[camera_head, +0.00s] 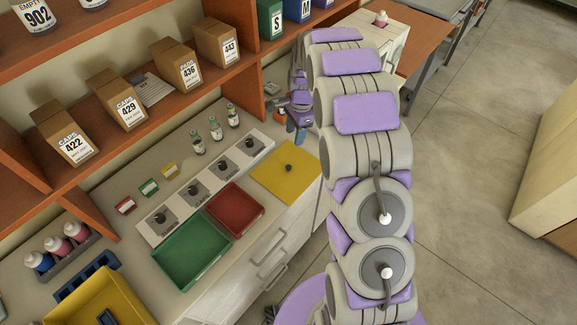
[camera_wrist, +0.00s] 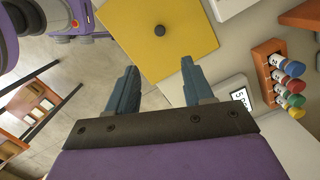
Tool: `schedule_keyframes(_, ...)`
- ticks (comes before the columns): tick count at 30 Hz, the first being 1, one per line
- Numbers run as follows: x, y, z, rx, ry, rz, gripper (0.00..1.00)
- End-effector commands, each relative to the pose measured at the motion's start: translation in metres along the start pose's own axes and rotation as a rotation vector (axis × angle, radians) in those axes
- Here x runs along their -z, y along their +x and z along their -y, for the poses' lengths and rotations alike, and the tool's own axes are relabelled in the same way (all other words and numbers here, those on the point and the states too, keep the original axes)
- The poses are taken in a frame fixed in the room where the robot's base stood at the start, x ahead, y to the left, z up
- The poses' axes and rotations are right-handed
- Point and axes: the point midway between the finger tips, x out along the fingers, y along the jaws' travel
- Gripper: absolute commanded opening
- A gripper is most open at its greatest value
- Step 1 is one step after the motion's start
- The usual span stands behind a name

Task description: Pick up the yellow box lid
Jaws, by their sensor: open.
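The yellow box lid (camera_head: 287,172) is a flat yellow square with a small dark knob at its middle. It lies on the counter to the right of the red tray (camera_head: 236,210). In the wrist view the lid (camera_wrist: 150,50) shows beyond my fingertips, its knob (camera_wrist: 159,30) near the top. My gripper (camera_wrist: 158,80) is open, with two blue-grey fingers apart and nothing between them. In the head view my gripper (camera_head: 290,112) is small and partly hidden by my arm, above the far side of the lid.
A green tray (camera_head: 193,252) and an open yellow box (camera_head: 125,300) stand at the left. A row of knobbed grey panels (camera_head: 195,192) lies behind the trays. Several vials (camera_head: 215,128) stand behind it. Shelves (camera_head: 200,95) with brown boxes overhang the counter. A rack of colour-capped tubes (camera_wrist: 275,68) shows at right in the wrist view.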

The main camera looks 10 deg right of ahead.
Motion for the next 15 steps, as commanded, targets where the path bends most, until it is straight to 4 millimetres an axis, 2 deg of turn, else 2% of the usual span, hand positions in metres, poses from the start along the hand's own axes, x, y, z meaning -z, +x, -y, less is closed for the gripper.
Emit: schedule_keyframes(15, -0.001, 0.096, -0.001, -0.005, -0.004, 0.002, 0.51)
